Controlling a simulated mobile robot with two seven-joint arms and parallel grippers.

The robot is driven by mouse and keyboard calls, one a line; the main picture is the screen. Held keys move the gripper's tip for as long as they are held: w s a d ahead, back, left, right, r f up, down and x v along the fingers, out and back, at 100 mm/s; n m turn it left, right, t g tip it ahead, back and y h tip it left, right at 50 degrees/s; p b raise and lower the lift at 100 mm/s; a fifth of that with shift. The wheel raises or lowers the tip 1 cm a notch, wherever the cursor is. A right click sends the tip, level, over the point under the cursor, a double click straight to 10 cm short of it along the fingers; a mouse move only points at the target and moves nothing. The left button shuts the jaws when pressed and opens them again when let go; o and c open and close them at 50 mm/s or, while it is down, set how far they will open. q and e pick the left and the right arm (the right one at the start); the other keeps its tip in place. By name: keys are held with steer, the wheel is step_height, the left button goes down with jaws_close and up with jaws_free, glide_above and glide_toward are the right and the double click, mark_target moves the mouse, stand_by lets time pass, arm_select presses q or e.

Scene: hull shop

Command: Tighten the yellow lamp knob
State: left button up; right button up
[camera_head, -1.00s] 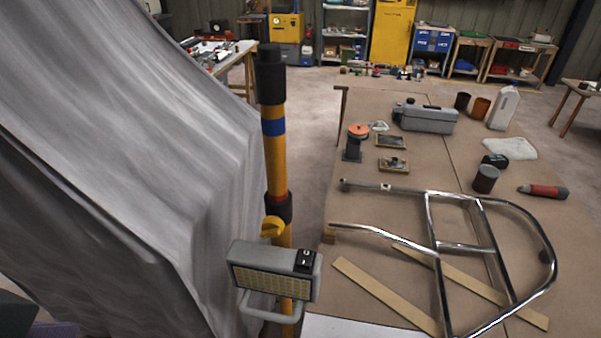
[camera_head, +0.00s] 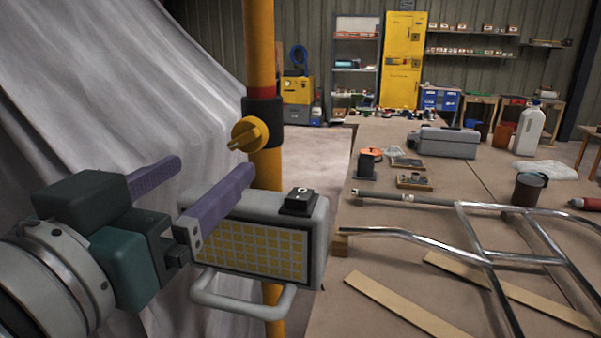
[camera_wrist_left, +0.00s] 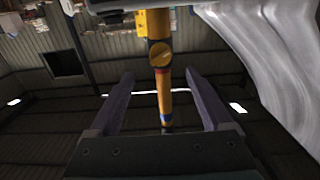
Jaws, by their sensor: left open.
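The yellow knob (camera_head: 249,135) sits on a black collar (camera_head: 264,122) around the yellow pole (camera_head: 260,50). A grey work lamp (camera_head: 255,240) with a yellow-celled face is on the pole below it. My left gripper (camera_head: 168,178) is open and empty, with purple fingers. In the head view it is to the left of and below the knob, its right finger in front of the lamp's upper edge. In the left wrist view the knob (camera_wrist_left: 160,55) and the pole show ahead, between the spread fingers (camera_wrist_left: 158,85). My right gripper is in neither view.
A grey draped sheet (camera_head: 130,90) hangs behind my left arm. A workbench (camera_head: 400,250) on the right carries a bent chrome tube frame (camera_head: 490,255), wooden strips (camera_head: 400,305), a grey toolbox (camera_head: 443,142) and a white jug (camera_head: 529,130). Clear floor shows behind the pole.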

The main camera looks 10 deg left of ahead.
mark_target(242, 143)
arm_select(q)
steer(key=w+p, duration=0.2)
steer(key=w, duration=0.7)
steer(key=shift+w+d, duration=0.15)
steer(key=shift+w, duration=0.25)
jaws_close()
